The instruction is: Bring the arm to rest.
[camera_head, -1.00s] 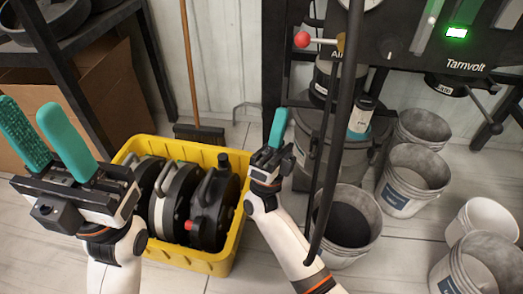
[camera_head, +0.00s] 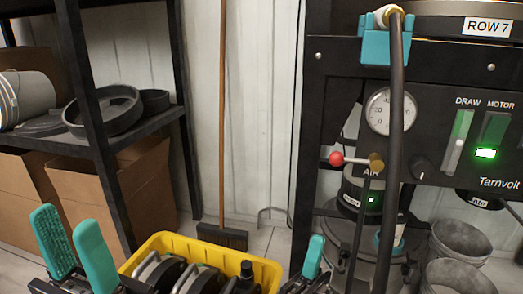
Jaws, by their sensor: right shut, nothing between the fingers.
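My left gripper (camera_head: 70,232) is at the lower left, its two teal fingers pointing up and apart, with nothing between them. My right gripper (camera_head: 314,250) is at the bottom centre, right of the yellow bin, its teal fingers closed together and empty. The wrists and most of both arms are cut off by the bottom edge. Neither gripper is seen touching anything.
A yellow bin (camera_head: 172,243) with black units stands between the grippers. The black machine (camera_head: 335,85) stands at right, with a gauge (camera_head: 389,111), red-knobbed lever (camera_head: 337,159) and hanging dark hose (camera_head: 393,130). Buckets (camera_head: 459,241) stand lower right, a shelf (camera_head: 150,128) left, a broom (camera_head: 222,234) behind.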

